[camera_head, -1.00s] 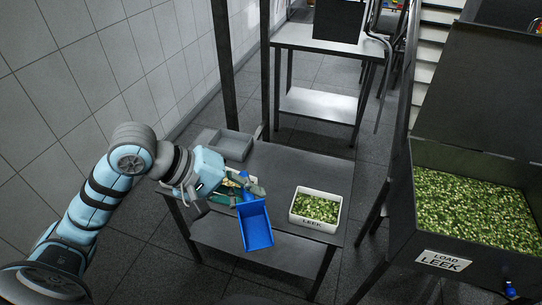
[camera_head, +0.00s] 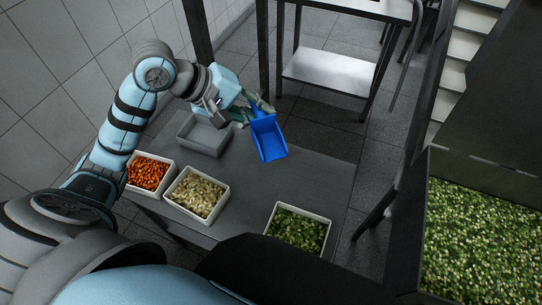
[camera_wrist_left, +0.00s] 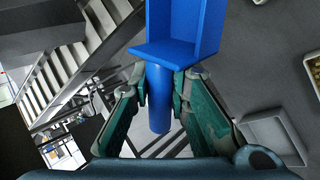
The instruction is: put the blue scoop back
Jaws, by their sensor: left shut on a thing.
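The blue scoop (camera_head: 268,138) is held in the air above the far part of the table. My left gripper (camera_head: 254,111) is shut on its handle. In the left wrist view the scoop (camera_wrist_left: 182,50) points away from the gripper (camera_wrist_left: 160,88), with its blue handle between the two green fingers. An empty grey tray (camera_head: 205,135) stands on the table to the left of the scoop. My right gripper is not in view.
On the dark table (camera_head: 300,175) stand white bins of orange pieces (camera_head: 148,173), pale pieces (camera_head: 197,194) and green leek (camera_head: 297,230). A large dark hopper of chopped green (camera_head: 480,240) is at the right. The table between the grey tray and the leek bin is clear.

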